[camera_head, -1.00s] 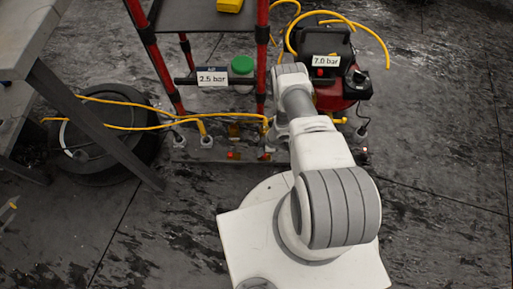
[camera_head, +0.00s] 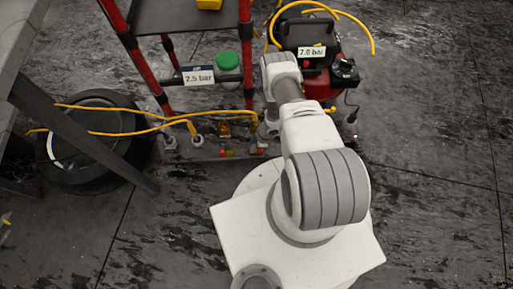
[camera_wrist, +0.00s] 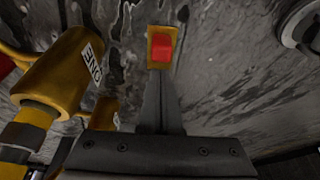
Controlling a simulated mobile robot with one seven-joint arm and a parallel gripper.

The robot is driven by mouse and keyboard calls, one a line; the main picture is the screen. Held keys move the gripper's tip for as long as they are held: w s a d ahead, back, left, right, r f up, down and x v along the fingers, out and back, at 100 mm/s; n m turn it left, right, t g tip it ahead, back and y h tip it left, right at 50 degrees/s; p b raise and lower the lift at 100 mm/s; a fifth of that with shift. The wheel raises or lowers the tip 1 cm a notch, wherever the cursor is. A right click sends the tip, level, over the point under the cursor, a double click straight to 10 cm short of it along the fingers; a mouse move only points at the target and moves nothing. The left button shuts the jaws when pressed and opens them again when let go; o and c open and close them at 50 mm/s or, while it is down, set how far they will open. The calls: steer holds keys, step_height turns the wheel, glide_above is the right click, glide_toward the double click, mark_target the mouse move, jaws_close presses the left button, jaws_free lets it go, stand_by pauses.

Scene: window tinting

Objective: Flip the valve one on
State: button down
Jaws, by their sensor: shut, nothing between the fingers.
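In the wrist view a red rocker switch (camera_wrist: 162,47) sits in a yellow-brass frame near the top centre. A brass cylinder (camera_wrist: 62,72) with a white label reading "ONE" (camera_wrist: 93,62) lies to its left. My gripper (camera_wrist: 160,78) is shut and empty, its dark fingertips just below the red switch in the picture. I cannot tell whether they touch it. In the head view small red-orange parts (camera_head: 226,153) show on the floor-level fittings left of my arm. My gripper is hidden behind my arm there.
A red-post rack (camera_head: 247,60) carries a "2.5 bar" label (camera_head: 198,78) and a green knob (camera_head: 228,60). A compressor (camera_head: 318,75) labelled "7.0 bar" stands right of my arm. Yellow hoses (camera_head: 130,120) run left past a tyre (camera_head: 88,150). Open floor lies to the right.

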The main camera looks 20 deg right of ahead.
steer(key=shift+w+a+f+b, duration=0.1)
steer(key=shift+w+a+b, duration=0.1)
steer(key=shift+a, duration=0.35)
steer(key=shift+w+a+f+b, duration=0.1)
steer(key=shift+w+a, duration=0.1)
steer(key=shift+a, duration=0.3)
steer(key=p+v, duration=0.1)
steer(key=v, duration=0.1)
steer(key=shift+w+a+r+p, duration=0.1)
steer(key=shift+a+r+p, duration=0.05)
steer(key=shift+r+p, duration=0.25)
steer(key=p+v, duration=0.3)
steer(key=v, duration=0.4)
steer(key=shift+r, duration=0.35)
